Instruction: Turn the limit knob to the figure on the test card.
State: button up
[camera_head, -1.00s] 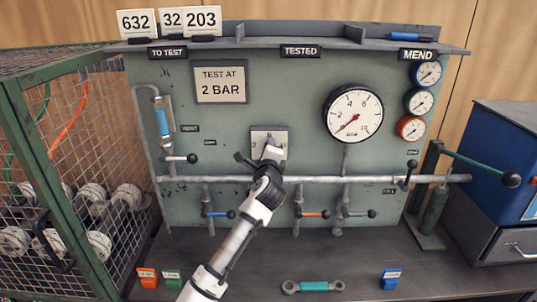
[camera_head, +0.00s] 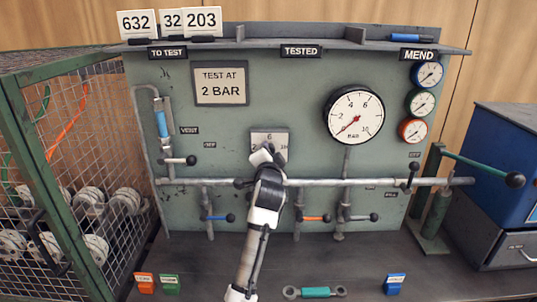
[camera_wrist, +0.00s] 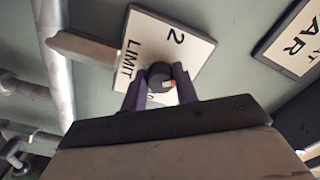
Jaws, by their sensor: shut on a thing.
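The test card (camera_head: 221,86) reads "TEST AT 2 BAR". The limit plate (camera_head: 270,136) is on the panel, with a 6 at its top; my gripper (camera_head: 266,152) covers its lower middle. In the wrist view the white plate (camera_wrist: 190,45) appears turned, showing "2" and "LIMIT". The dark round limit knob (camera_wrist: 159,74) sits between the two purple fingers of my gripper (camera_wrist: 160,88), which is shut on it. An orange and white mark on the knob lies on its lower right side in that view, away from the 2.
A horizontal pipe (camera_head: 330,182) with several small levers runs below the plate. A large gauge (camera_head: 354,116) is to the right, its needle pointing lower left. A wire cage (camera_head: 60,170) stands left. A spanner (camera_head: 315,292) lies on the bench.

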jog(key=n, duration=1.1)
jog(key=shift+d+f, duration=0.15)
dwell(0.4)
jog(key=o, duration=1)
jog(key=shift+c, duration=0.2)
jog(key=s+b, duration=0.2)
jog(key=s, duration=1.2)
